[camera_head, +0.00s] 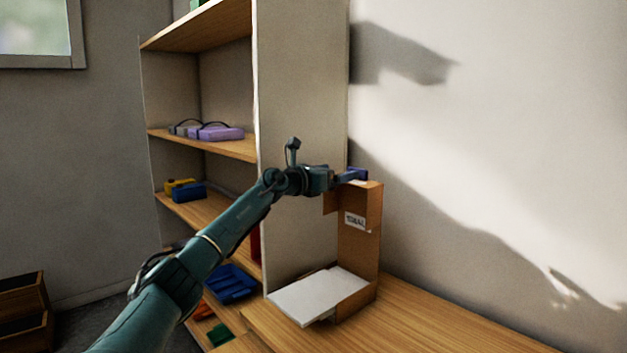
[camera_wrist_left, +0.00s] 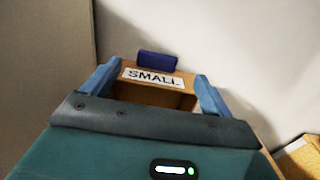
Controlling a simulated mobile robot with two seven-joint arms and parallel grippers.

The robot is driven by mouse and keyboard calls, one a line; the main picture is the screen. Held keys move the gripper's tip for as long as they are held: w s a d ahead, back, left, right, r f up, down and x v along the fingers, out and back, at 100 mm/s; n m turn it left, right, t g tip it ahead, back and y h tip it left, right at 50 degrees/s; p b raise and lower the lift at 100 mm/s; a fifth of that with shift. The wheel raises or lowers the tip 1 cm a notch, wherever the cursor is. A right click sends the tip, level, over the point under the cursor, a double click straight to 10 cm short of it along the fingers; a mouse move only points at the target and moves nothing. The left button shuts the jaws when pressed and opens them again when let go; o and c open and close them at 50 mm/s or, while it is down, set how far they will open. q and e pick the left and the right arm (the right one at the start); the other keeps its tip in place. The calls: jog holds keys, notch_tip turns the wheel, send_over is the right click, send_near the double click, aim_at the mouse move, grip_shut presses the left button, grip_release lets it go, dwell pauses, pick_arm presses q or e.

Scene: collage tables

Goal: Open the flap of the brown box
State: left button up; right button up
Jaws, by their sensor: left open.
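The brown box (camera_head: 368,255) stands upright on the wooden table against the wall. A white label shows on its brown card, and in the left wrist view (camera_wrist_left: 152,77) it reads "SMALL". My left gripper (camera_head: 350,176) is at the top of the box. In the left wrist view its two blue fingers (camera_wrist_left: 159,70) are apart, one on either side of the labelled brown card. I cannot tell whether they touch it. A dark blue block (camera_wrist_left: 157,61) shows just beyond the label. My right gripper is not in view.
A white board (camera_head: 318,294) lies at the foot of the box. A shelf unit (camera_head: 300,130) stands left of it, holding a purple case (camera_head: 216,133) and a blue tray (camera_head: 231,283). The wooden table (camera_head: 430,318) is clear to the right.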

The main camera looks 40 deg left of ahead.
pick_arm(q)
jog(key=s+b, duration=0.1)
jog(key=s, duration=0.6)
jog(key=shift+a+b, duration=0.3)
jog(key=shift+b, duration=0.05)
